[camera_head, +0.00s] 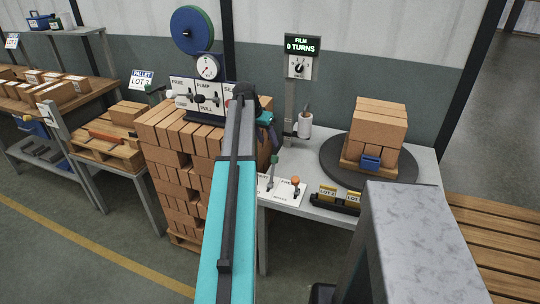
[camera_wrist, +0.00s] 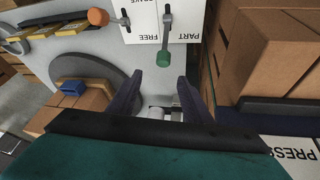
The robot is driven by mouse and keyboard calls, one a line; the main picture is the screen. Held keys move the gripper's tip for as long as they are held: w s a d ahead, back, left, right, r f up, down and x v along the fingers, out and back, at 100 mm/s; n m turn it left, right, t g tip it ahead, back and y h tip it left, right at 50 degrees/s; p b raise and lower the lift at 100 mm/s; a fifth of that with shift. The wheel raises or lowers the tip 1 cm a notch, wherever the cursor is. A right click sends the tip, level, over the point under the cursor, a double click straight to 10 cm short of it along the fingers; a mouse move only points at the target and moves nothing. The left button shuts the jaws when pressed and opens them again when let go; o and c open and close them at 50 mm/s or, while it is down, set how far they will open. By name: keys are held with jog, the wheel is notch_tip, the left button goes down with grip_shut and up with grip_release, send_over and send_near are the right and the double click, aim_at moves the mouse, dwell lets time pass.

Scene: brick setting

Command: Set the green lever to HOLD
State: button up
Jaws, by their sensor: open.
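The green lever (camera_wrist: 163,59) is a grey rod with a green knob on a white plate (camera_wrist: 202,28). In the head view the green lever (camera_head: 274,160) stands up from the plate at the bench's front left. Upside-down words FREE and PART are readable near it in the wrist view; I cannot make out HOLD. My gripper (camera_wrist: 160,77) is open, with dark fingers. The green knob appears just beyond the fingertips, between their lines; I see no contact. My arm partly hides my gripper in the head view.
An orange-knobbed lever (camera_wrist: 97,17) stands beside the green one. A brick stack (camera_head: 187,190) rises close on the left in the head view. A round turntable (camera_head: 330,163) with bricks is at right. A yellow-tagged rail (camera_head: 322,203) lies along the bench front.

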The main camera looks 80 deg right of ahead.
aim_at(274, 156)
jog(key=shift+w+f, duration=0.15)
jog(key=shift+w, duration=0.05)
jog(key=shift+p+x, duration=1.65)
jog(key=shift+x, duration=4.2)
jog(key=shift+c, duration=0.4)
